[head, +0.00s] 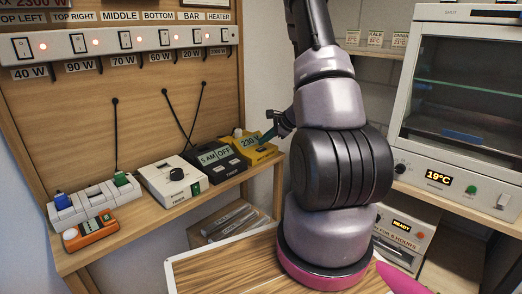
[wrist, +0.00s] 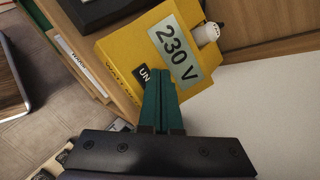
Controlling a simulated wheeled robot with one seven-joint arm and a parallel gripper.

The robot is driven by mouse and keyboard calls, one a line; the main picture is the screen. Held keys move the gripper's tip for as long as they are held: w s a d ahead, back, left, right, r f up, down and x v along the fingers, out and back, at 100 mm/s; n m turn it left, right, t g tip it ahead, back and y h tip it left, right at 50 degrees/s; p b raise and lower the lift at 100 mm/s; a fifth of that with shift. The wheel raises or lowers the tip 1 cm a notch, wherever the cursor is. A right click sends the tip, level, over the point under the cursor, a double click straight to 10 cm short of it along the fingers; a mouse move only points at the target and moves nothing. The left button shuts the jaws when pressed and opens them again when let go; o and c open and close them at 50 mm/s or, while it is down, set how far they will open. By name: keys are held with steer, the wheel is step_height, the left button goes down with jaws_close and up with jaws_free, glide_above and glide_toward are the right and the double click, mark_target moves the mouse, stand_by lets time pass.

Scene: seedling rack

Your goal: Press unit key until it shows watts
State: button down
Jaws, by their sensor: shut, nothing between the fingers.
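The yellow meter (head: 262,155) stands at the right end of the wooden shelf, and its display (head: 249,141) reads 230 V. In the wrist view the meter (wrist: 118,50) is tilted in the picture, and its display (wrist: 178,55) also reads 230 V. The black unit key (wrist: 142,75) shows the letters "UN"; the rest of its label is hidden by my gripper. My gripper (wrist: 160,78) is shut and empty, its teal fingertips right at the key. I cannot tell if they touch it. In the head view my gripper (head: 270,136) is small beside the meter.
A black timer (head: 216,160) reading "5 AM OFF" stands just left of the meter. A white timer box (head: 172,180) and an orange device (head: 90,233) are further left. A switch strip (head: 80,44) runs above. A white cabinet (head: 455,100) stands at the right.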

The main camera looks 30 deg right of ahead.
mark_target(264, 149)
steer(key=shift+f, duration=0.15)
steer(key=shift+f, duration=0.25)
steer(key=shift+f, duration=0.35)
stand_by(0.9)
steer(key=shift+r, duration=0.75)
steer(key=shift+r, duration=2.55)
